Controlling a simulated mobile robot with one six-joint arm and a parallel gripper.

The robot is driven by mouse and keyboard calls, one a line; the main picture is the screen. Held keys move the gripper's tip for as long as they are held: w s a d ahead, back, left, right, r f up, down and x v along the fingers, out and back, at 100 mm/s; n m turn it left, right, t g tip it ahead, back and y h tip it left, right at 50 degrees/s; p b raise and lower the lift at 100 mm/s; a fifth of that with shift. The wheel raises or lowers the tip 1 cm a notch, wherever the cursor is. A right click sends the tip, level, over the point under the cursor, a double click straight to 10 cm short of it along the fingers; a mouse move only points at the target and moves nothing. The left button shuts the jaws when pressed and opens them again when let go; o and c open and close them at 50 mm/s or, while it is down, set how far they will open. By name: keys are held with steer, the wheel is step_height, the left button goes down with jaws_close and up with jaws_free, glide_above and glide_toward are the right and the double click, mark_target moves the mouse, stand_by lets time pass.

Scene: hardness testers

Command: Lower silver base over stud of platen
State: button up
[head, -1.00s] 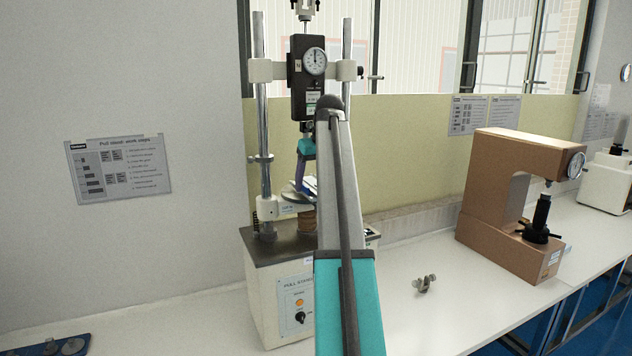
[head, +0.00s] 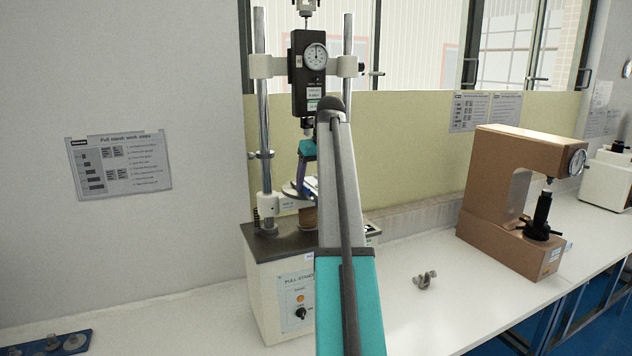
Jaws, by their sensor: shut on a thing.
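The pull stand (head: 283,290) stands at centre, partly behind my arm. Its platen lies low between the columns, and my arm hides most of it; I cannot make out the stud. My gripper (head: 308,188) is just above that area, mostly hidden behind my arm. It is shut on the silver base (head: 289,190), of which only a thin grey, curved edge shows to the left. I cannot tell whether the base touches the platen or is clear of it.
A force gauge (head: 309,85) with a dial hangs above my gripper. A chrome column (head: 263,110) stands close on the left. A small metal fitting (head: 426,280) lies on the bench to the right. A brown hardness tester (head: 505,200) stands farther right.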

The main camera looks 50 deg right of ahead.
steer(key=o, duration=1.6)
steer(key=b+v, duration=0.4)
steer(key=v, duration=1)
steer(key=shift+w, duration=0.1)
